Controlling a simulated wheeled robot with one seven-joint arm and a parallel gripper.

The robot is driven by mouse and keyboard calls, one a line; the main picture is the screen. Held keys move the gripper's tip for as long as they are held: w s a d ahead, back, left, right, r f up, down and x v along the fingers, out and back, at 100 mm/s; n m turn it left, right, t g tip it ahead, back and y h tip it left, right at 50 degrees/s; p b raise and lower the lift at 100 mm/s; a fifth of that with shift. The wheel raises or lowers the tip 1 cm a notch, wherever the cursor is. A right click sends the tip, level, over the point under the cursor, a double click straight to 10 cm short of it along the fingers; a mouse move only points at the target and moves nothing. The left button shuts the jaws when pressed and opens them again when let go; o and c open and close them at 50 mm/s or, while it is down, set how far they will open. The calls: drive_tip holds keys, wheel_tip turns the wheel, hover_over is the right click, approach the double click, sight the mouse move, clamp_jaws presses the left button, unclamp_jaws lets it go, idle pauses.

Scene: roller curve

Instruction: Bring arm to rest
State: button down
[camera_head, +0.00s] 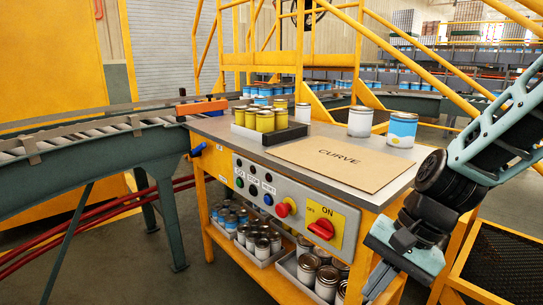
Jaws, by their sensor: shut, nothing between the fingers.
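My arm (490,125) comes in from the right edge, teal and black, and bends downward in front of the workbench's right end. My gripper (376,284) points down and to the left, beside the right end of the control panel (285,205). It is shut and holds nothing. Its fingertips are small and dark against the bench frame, so I cannot tell how far they stand from it.
The bench top (215,125) carries a brown board marked CURVE (340,160), a tray of yellow cans (265,120), a white can (360,121) and a blue-white can (402,130). Trays of cans (318,270) sit below. A roller conveyor (80,140) runs left.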

drive_tip(key=s+a+r+n+h, duration=0.1)
drive_tip(key=s+a+n+h, duration=0.1)
drive_tip(key=s+n, duration=0.5)
drive_tip(key=s+a+r+n+h, duration=0.1)
drive_tip(key=s+a+n+h, duration=0.1)
drive_tip(key=s+n, duration=0.5)
wheel_tip(320, 180, up, 15)
drive_tip(key=p, duration=1.4)
drive_tip(key=shift+d+t+p, duration=0.25)
drive_tip(key=shift+t+p, duration=0.05)
drive_tip(key=shift+p, duration=0.1)
drive_tip(key=shift+f, duration=0.1)
